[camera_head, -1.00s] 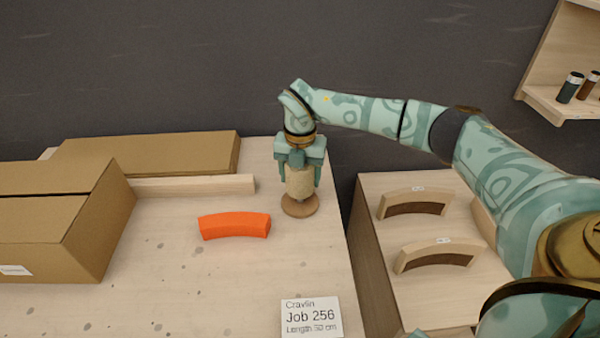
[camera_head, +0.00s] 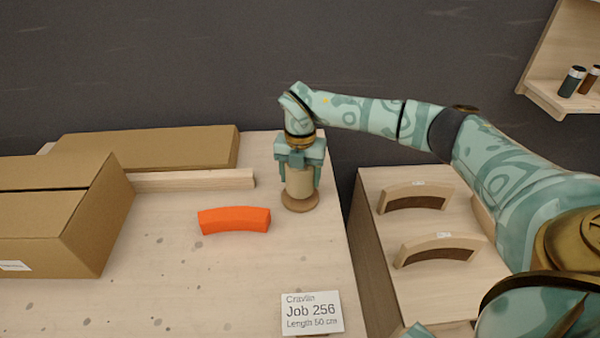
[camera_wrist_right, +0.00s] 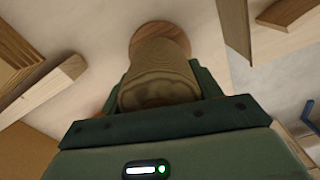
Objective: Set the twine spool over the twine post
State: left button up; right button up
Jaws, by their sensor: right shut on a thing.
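The tan twine spool (camera_head: 299,185) is upright between the fingers of my right gripper (camera_head: 300,180), which is shut on it. The spool stands right above the round brown wooden base of the twine post (camera_head: 300,205), near the table's right edge. In the right wrist view the spool (camera_wrist_right: 160,75) lies between the fingers, with the round base (camera_wrist_right: 162,36) showing beyond it. The post's shaft is hidden, and I cannot tell whether the spool's lower end touches the base. My left gripper is not in view.
An orange curved block (camera_head: 234,220) lies left of the post. Cardboard boxes (camera_head: 60,215) and a wooden strip (camera_head: 190,180) fill the left and back. A job card (camera_head: 312,313) lies in front. A lower surface on the right holds two curved wooden forms (camera_head: 415,197).

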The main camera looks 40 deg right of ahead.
jog(key=shift+f, duration=0.8)
jog(key=o, duration=1.1)
jog(key=shift+o, duration=0.2)
notch_tip(320, 180, up, 16)
jog(key=p, duration=0.4)
jog(key=shift+r+p, duration=0.25)
jog(key=shift+p, duration=0.05)
